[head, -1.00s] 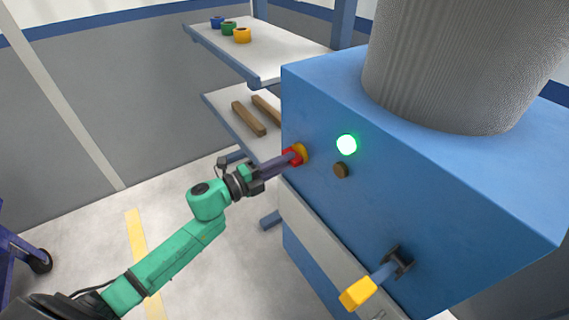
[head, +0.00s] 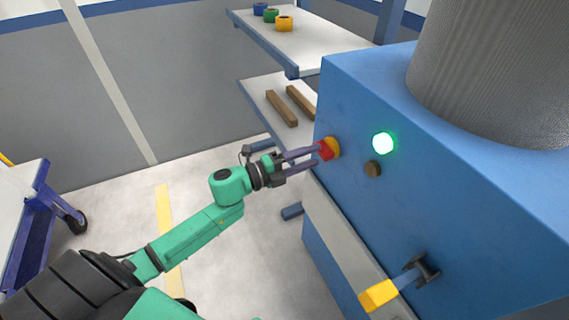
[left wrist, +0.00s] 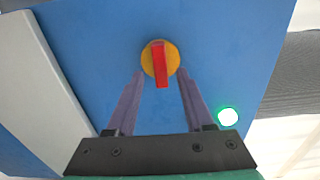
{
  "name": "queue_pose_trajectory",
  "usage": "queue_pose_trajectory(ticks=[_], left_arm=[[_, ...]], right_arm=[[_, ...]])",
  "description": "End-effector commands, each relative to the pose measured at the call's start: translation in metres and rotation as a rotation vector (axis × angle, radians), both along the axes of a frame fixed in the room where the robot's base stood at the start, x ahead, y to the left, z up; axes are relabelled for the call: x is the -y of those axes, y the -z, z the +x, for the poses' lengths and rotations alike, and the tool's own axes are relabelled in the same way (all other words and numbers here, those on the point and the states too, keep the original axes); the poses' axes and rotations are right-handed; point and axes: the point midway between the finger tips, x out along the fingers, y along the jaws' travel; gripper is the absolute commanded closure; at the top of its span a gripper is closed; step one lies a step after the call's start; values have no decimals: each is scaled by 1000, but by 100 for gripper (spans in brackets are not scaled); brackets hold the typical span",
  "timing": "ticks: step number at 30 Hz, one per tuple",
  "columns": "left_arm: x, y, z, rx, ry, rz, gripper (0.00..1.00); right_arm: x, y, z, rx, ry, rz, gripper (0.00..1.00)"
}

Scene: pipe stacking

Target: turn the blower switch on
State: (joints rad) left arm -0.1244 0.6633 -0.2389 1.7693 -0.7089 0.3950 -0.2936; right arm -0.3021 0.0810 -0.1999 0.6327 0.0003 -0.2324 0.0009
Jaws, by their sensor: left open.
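The blower switch (head: 328,149) is a red handle on a round yellow plate, on the front of a blue box (head: 345,108). In the left wrist view the red handle (left wrist: 161,66) points up and down in the picture, on the yellow disc (left wrist: 148,60). My left gripper (head: 314,158) is open, its two purple fingers spread and pointing at the switch. In the left wrist view the left gripper (left wrist: 161,78) has one finger on either side below the handle, with nothing held. A green lamp (head: 383,143) glows beside the switch. My right gripper is out of view.
A dark round knob (head: 373,169) sits below the lamp. A yellow-handled lever (head: 380,294) sticks out lower right. Shelves (head: 330,42) behind hold coloured rings and wooden bars. A grey ribbed cylinder (head: 490,75) stands on the box. A wheeled cart (head: 35,225) stands left.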

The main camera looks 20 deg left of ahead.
Motion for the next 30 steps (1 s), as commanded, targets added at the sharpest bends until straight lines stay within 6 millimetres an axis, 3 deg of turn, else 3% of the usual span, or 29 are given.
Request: queue_pose_trajectory(ticks=[9, 15, 30], left_arm=[[-51, 2, -63, -7, -1, 2, 48], [-77, 1, -94, -3, 0, 1, 48], [-81, 0, -99, 0, 1, 2, 48]], right_arm=[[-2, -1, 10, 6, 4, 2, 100], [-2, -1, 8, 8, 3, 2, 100], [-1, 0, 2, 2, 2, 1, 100]])
